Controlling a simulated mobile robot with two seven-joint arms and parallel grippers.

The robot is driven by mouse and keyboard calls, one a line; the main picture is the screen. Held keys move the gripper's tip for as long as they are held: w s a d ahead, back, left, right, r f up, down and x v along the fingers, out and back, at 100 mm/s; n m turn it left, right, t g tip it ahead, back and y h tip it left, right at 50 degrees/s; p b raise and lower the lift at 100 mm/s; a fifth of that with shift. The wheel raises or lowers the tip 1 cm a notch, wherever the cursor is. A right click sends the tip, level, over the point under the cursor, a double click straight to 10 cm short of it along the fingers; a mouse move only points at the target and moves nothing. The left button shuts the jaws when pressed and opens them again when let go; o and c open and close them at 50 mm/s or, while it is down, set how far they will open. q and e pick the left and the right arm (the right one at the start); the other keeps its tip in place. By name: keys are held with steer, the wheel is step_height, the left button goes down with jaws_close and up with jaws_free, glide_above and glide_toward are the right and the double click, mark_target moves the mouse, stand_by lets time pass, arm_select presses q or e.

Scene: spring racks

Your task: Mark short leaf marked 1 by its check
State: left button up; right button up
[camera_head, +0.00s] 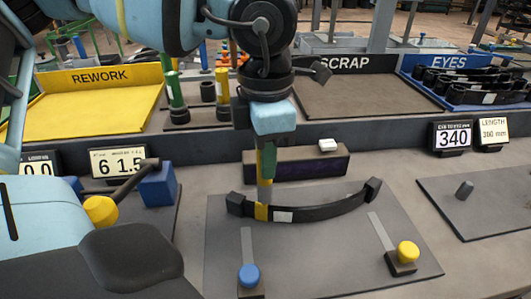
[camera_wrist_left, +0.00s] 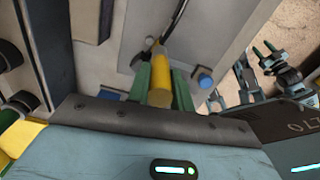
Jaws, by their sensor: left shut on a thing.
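A dark curved leaf (camera_head: 325,211) with a small white label lies on a grey plate (camera_head: 330,255), with a block-like eye at each end. A yellow patch shows near its left end; I cannot tell whether it is on the leaf or the tool. My left gripper (camera_head: 266,165) points down above that end. In the left wrist view its green fingers (camera_wrist_left: 160,85) are shut on a yellow marker (camera_wrist_left: 159,75). The marker's narrow end points toward the leaf; contact is unclear.
A blue knob (camera_head: 249,276) and yellow knob (camera_head: 407,252) stand on the plate's front. A dark box (camera_head: 310,167) stands behind it. Behind are the yellow REWORK tray (camera_head: 90,107), SCRAP tray (camera_head: 350,98), blue EYES tray (camera_head: 414,86) and upright markers (camera_head: 222,85). Displays read 340 and 380 mm.

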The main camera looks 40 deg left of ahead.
arm_select(q)
steer(key=shift+r+p, duration=1.55)
steer(key=shift+r, duration=1.8)
arm_select(e)
steer(key=shift+w+r, duration=0.4)
steer(key=shift+r, duration=0.5)
steer(key=shift+w+r, duration=0.4)
steer(key=shift+r, duration=0.45)
